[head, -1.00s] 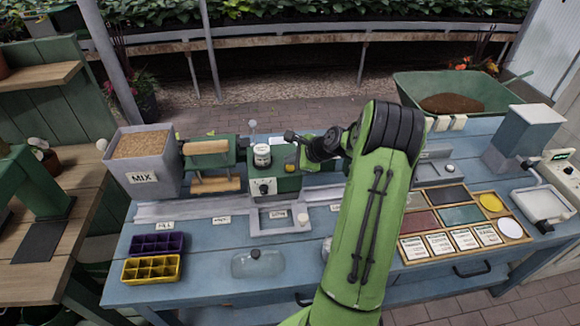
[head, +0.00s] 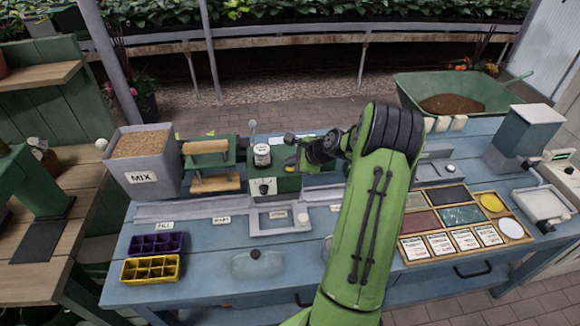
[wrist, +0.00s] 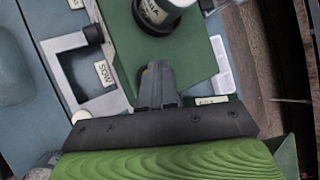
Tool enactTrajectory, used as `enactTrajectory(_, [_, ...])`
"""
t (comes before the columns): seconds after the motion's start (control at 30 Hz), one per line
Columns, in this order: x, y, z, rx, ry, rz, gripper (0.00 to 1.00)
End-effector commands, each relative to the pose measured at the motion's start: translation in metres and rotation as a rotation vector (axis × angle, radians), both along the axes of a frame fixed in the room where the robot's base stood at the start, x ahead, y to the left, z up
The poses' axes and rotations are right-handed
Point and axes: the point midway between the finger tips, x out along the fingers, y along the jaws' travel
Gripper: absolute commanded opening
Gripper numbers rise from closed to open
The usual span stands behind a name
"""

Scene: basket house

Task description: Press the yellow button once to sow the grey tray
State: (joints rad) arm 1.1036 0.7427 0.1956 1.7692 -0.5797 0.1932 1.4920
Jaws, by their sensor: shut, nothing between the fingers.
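The green sowing machine (head: 262,185) stands mid-bench in the head view, with a white-labelled jar (head: 262,155) on top. A pale grey frame (head: 255,222) with a SOW label lies in front of it. I cannot clearly make out a grey tray there.
A purple tray (head: 157,244) and a yellow tray (head: 151,268) lie at the bench's left front. The MIX bin (head: 142,178) stands behind them. A clear dome (head: 258,264) lies in front of the machine. A seed-packet board (head: 462,222) lies right of my arm.

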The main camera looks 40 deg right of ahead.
Motion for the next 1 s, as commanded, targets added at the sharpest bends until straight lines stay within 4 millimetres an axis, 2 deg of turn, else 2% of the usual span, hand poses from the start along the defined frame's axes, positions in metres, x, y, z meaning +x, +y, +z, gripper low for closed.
enactTrajectory(0.37, [-0.001, 0.000, -0.002, 0.001, 0.002, 0.000, 0.00])
enactTrajectory(0.73, [-0.001, 0.000, 0.018, 0.001, 0.002, 0.000, 0.00])
enactTrajectory(1.0, [0.000, 0.000, 0.018, 0.000, 0.001, 0.000, 0.00])
